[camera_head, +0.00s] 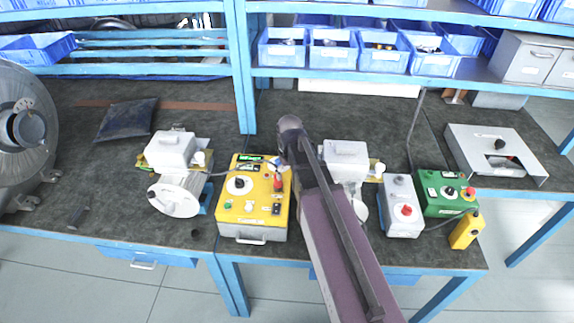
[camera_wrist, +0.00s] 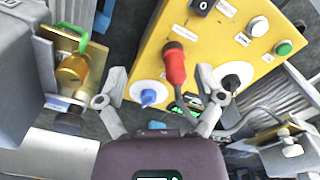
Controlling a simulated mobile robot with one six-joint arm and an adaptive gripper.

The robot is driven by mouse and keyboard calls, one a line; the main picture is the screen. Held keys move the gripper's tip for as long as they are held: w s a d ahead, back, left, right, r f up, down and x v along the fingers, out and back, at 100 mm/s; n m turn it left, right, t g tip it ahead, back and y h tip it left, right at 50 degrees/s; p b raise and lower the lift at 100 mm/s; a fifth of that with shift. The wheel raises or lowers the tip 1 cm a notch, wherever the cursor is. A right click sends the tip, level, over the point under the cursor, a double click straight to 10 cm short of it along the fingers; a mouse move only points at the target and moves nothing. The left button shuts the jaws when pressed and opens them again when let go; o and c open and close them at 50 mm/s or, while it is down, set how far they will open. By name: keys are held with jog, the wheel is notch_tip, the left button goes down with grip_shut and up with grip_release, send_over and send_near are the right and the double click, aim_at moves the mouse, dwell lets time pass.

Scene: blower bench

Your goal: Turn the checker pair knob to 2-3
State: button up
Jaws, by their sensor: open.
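The yellow checker box (camera_head: 226,222) stands on the bench left of my arm. Its yellow panel (camera_wrist: 220,45) fills much of the wrist view. A blue knob (camera_wrist: 148,97) on a white dial and a black knob (camera_wrist: 231,82) on another white dial show there. I cannot read the dial marks or tell which knob is the pair knob. A red plug (camera_wrist: 175,68) stands between them. My gripper (camera_wrist: 160,72) is open over the panel, with the blue knob showing between its fingers and the black knob outside the right finger. In the head view my arm partly hides the box's right side.
A blower with a grey box (camera_head: 180,195) stands left of the checker, another (camera_head: 346,158) right of it. A grey box with a red button (camera_head: 402,208), a green box (camera_head: 443,192) and a yellow pendant (camera_head: 466,230) stand further right. Cables cross the bench.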

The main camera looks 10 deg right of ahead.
jog(key=s+f+m+b, duration=0.2)
jog(key=s+f+b, duration=0.6)
jog(key=s, duration=0.5)
jog(key=shift+s+a+f, duration=0.2)
jog(key=shift+s+a, duration=0.05)
jog(key=shift+a, duration=0.05)
dwell(0.3)
dwell(1.8)
dwell(0.4)
